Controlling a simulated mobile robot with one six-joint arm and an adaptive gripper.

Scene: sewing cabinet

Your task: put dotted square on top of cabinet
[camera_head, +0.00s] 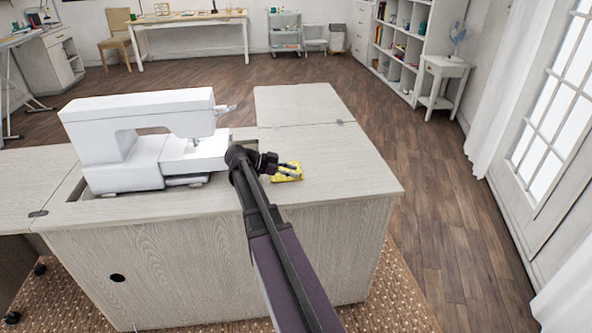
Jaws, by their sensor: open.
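A small yellow dotted square (287,177) lies on the light wood top of the sewing cabinet (345,180), right of the sewing machine. My gripper (295,168) is open at the square's upper edge, with its fingers over or just above it. The fingers and wrist hide part of the square. I cannot tell whether the fingers touch it. My arm reaches up from the bottom of the picture across the cabinet's front.
A white sewing machine (150,135) stands on the cabinet's left part, close to my wrist. The cabinet top right of and behind the square is bare. A desk (190,17), a shelf (400,45) and a small side table (442,68) stand farther back.

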